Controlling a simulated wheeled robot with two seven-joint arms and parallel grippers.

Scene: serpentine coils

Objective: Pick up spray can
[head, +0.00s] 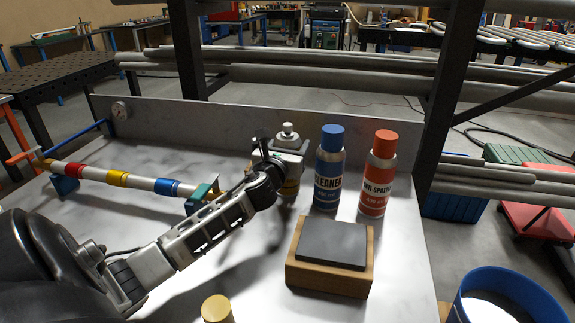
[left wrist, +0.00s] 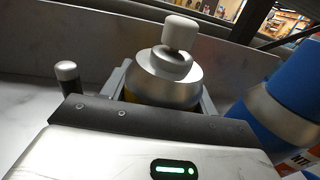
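A spray can with a white nozzle (head: 288,128), a silver shoulder and a yellow body stands upright at the back of the marble-topped bench. My left gripper (head: 287,160) is at the can's upper part. In the left wrist view, the can's silver shoulder (left wrist: 163,78) sits between the two grey fingers of my left gripper (left wrist: 162,95), one on each side. The fingers lie close to the can, but whether they press on it cannot be told. The gripper body hides most of the can's lower part. My right gripper is not in view.
A blue cleaner can (head: 328,170) stands close on the right, also in the left wrist view (left wrist: 280,115), with a red can (head: 377,175) beyond. A wooden block with a dark top (head: 330,275) is in front. A striped bar (head: 120,178) lies left. A low back wall (head: 220,117) stands behind.

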